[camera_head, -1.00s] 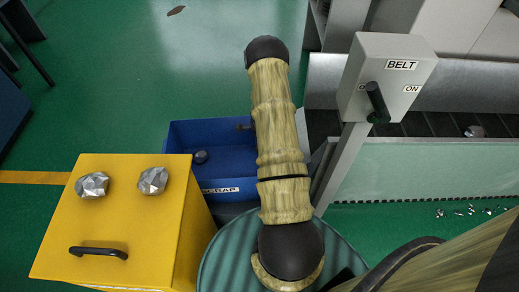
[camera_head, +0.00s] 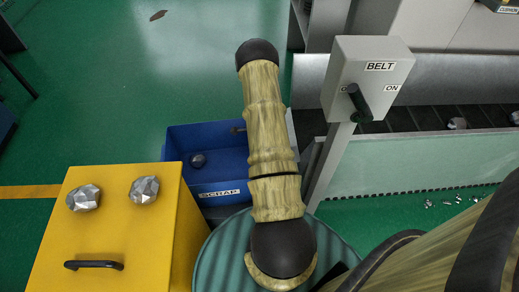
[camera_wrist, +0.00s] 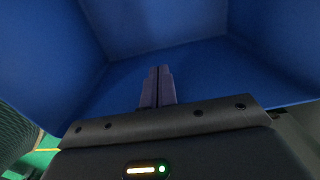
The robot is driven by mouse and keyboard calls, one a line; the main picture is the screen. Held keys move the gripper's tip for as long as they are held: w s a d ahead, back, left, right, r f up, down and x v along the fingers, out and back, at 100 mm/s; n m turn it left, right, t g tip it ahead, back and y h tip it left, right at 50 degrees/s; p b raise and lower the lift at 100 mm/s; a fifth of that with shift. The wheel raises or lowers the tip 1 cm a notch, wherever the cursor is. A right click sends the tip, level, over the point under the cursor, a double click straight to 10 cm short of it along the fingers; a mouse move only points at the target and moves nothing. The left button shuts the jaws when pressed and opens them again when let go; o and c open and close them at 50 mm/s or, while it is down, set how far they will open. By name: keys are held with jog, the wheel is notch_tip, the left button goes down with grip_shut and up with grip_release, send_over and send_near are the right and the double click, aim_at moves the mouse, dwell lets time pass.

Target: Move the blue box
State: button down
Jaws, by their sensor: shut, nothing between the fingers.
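The blue box (camera_head: 209,184), labelled SCRAP, is open-topped and stands on the floor behind the yellow box. My arm covers its right side in the head view. A small dark round thing (camera_head: 197,159) lies inside it. In the wrist view, blue walls (camera_wrist: 150,28) fill most of the picture in front of my gripper (camera_wrist: 158,72). The two fingers are shut together with nothing between them. In the head view my gripper is hidden or cannot be made out, so I cannot tell whether the fingers touch the blue box.
A yellow box (camera_head: 130,225) with a black handle and two silvery lumps stands at left. A grey BELT switch post (camera_head: 368,75) with a black lever is close to the right of my arm, beside a conveyor (camera_head: 420,165). Green floor is open at upper left.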

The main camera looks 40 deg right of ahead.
notch_tip(320, 180, up, 10)
jog(key=w+a+p, duration=0.1)
jog(key=a+p, duration=0.1)
jog(key=p, duration=0.2)
jog(key=shift+w, duration=0.15)
